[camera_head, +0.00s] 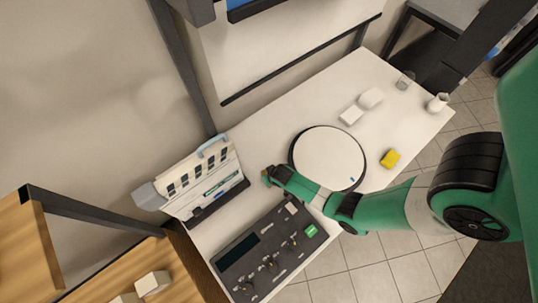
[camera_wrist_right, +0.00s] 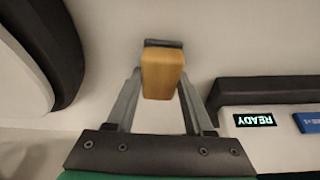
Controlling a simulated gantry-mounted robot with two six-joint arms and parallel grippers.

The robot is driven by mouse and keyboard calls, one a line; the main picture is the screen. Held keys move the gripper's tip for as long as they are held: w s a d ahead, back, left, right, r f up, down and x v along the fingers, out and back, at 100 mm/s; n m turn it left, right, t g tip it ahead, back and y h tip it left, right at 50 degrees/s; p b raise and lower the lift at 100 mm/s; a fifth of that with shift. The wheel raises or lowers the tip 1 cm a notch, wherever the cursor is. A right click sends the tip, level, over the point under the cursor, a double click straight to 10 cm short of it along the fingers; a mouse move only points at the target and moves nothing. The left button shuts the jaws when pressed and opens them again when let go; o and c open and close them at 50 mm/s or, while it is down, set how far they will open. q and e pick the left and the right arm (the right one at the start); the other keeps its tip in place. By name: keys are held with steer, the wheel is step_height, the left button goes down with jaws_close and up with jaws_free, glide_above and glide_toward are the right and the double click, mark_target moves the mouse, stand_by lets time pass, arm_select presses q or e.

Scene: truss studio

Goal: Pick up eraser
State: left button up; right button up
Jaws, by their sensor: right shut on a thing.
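The eraser is a wooden block with a dark strip along its far edge; I see it in the wrist view (camera_wrist_right: 162,76), between the two grey fingers of my right gripper (camera_wrist_right: 158,88). The fingers are shut on its sides. In the head view my right gripper (camera_head: 270,176) reaches in from the right, low over the white table between the round disc and the white machine. Only a small brown bit of the eraser (camera_head: 265,174) shows there at the gripper's tip. I cannot tell whether it touches the table. My left gripper is not in view.
A white round disc with a dark rim (camera_head: 328,152) lies beside my right arm. A white machine (camera_head: 205,182) and a dark control panel (camera_head: 265,250) are nearby. A yellow block (camera_head: 390,158), white boxes (camera_head: 370,98), a glass (camera_head: 405,81) and a white bottle (camera_head: 438,102) stand farther right.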

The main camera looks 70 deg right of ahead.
jaws_close()
